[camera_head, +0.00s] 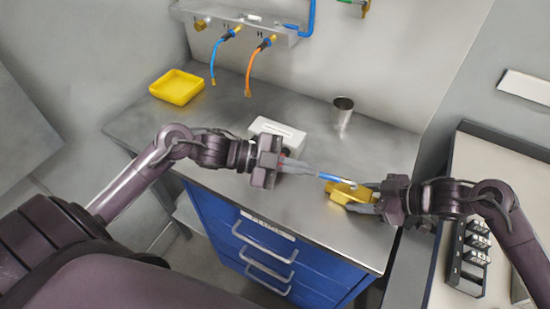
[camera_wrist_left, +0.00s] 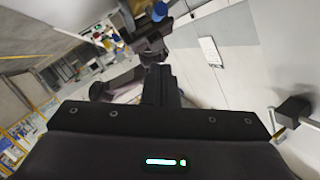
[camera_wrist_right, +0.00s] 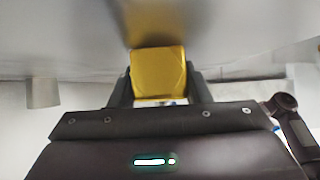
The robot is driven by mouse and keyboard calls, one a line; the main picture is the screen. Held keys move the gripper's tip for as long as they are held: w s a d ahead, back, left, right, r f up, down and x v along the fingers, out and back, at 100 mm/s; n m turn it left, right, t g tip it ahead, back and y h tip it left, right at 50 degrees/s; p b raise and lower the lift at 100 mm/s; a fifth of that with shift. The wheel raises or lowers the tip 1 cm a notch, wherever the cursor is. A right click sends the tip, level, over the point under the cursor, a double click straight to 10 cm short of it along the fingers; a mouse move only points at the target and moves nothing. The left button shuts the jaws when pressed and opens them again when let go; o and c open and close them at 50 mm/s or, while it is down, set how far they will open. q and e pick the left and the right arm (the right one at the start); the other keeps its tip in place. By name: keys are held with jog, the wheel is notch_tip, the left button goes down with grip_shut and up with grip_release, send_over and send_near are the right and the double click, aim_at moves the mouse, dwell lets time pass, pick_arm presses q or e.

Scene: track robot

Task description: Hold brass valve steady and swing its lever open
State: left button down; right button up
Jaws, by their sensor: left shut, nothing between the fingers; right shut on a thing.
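The brass valve (camera_head: 346,194) is held just above the steel bench at the right. Its blue lever (camera_head: 336,179) points left from the body. My right gripper (camera_head: 358,197) is shut on the brass body, which also shows between its fingers in the right wrist view (camera_wrist_right: 158,72). My left gripper (camera_head: 312,171) is shut and empty, with its fingertips beside the lever's left end. I cannot tell whether they touch it. In the left wrist view the closed fingers (camera_wrist_left: 160,85) point toward a small blue end (camera_wrist_left: 160,12), probably the lever's.
A white box (camera_head: 278,136) stands behind my left gripper. A metal cup (camera_head: 343,112) is at the back of the steel bench (camera_head: 235,95), and a yellow tray (camera_head: 177,87) at the far left. Blue and orange hoses hang from a wall rack (camera_head: 240,20).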

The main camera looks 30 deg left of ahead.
jog(key=shift+s+f, duration=0.15)
jog(key=shift+f, duration=0.15)
jog(key=o, duration=0.9)
jog(key=shift+c, duration=0.2)
pick_arm(q)
jog(key=w+v, duration=0.1)
jog(key=v, duration=0.6)
jog(key=shift+a, duration=0.15)
pick_arm(e)
jog(key=o, duration=0.5)
jog(key=shift+w+r, duration=0.1)
jog(key=shift+w, duration=0.1)
